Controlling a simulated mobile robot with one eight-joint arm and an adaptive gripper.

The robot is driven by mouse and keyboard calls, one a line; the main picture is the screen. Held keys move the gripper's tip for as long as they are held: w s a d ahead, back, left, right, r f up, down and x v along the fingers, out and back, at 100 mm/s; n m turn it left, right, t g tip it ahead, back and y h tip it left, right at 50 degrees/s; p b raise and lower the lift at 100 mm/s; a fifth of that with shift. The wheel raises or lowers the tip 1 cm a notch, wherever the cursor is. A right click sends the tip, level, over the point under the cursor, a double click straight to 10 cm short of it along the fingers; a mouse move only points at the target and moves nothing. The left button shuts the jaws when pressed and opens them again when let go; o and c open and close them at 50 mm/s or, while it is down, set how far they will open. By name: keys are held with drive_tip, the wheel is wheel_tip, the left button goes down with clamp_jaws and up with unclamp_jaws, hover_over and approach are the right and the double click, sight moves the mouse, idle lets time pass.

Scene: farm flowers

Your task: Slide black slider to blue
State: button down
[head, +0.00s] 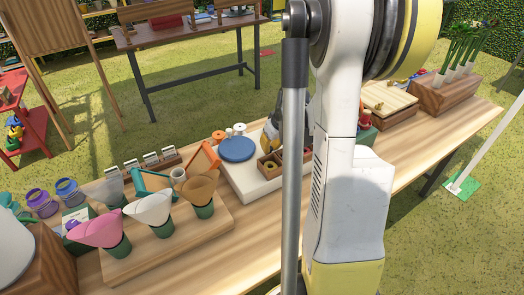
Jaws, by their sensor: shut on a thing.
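A white board (239,184) lies on the wooden table. A round blue disc (237,149) sits on its left part. My gripper (271,137) is partly in view over the board, right of the blue disc and behind my arm's grey rod. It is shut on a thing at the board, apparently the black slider. The fingertips and the slider itself are too small and too hidden to make out. My arm covers the right part of the board. I cannot tell where the slider stands along its track.
A wooden compartment box (268,168) sits on the board. Orange and white round pieces (218,135) stand behind the blue disc. At left, paper cones (152,209) stand on a wooden base. A wooden planter (445,92) stands at the far right.

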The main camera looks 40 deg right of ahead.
drive_tip(key=d, duration=0.3)
drive_tip(key=shift+s+d, duration=0.2)
drive_tip(key=shift+s, duration=0.15)
drive_tip(key=c, duration=1.3)
unclamp_jaws()
drive_tip(key=v, duration=1.2)
drive_tip(key=shift+a+f, duration=0.1)
